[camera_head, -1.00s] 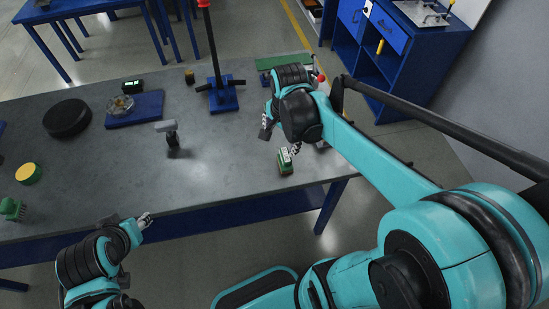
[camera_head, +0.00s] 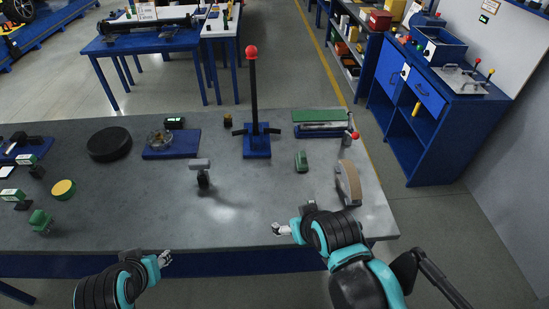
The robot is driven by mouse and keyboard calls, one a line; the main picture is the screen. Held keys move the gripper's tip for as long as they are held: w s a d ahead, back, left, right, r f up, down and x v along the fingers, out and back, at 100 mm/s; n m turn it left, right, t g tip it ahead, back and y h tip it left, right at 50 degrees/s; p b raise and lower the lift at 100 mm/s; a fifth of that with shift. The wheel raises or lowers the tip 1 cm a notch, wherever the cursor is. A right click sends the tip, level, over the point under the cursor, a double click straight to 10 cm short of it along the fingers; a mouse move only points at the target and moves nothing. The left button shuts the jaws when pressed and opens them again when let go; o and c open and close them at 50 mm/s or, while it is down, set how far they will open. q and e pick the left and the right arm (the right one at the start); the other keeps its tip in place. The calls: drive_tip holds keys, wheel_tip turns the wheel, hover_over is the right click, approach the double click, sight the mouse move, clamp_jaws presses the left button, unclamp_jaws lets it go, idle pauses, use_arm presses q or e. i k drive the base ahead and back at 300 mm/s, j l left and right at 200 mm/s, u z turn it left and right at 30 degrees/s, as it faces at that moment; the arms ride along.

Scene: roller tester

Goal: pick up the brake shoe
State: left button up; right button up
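The brake shoe (camera_head: 348,183), a curved piece with a tan outer face and dark body, stands upright near the right end of the grey workbench (camera_head: 130,220). My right gripper (camera_head: 281,230) is over the bench's front edge, to the left of and nearer than the brake shoe, and apart from it. My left gripper (camera_head: 164,259) is at the front edge, farther left. Both look empty, but their fingers are too small to tell open from shut.
A small green block (camera_head: 301,161) stands left of the brake shoe. Behind are a green-topped vise-like device (camera_head: 319,125) with a red-knobbed lever and a blue-based upright lever (camera_head: 257,144). A hammer-like tool (camera_head: 202,175) stands mid-bench. The front middle is clear.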

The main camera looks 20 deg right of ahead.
sight(348, 170)
drive_tip(key=z, duration=1.35)
drive_tip(key=i+l+z, duration=0.1)
drive_tip(key=i+l, duration=0.35)
drive_tip(key=l, duration=0.15)
drive_tip(key=i+l, duration=0.45)
drive_tip(key=l+z, duration=0.05)
drive_tip(key=l, duration=0.05)
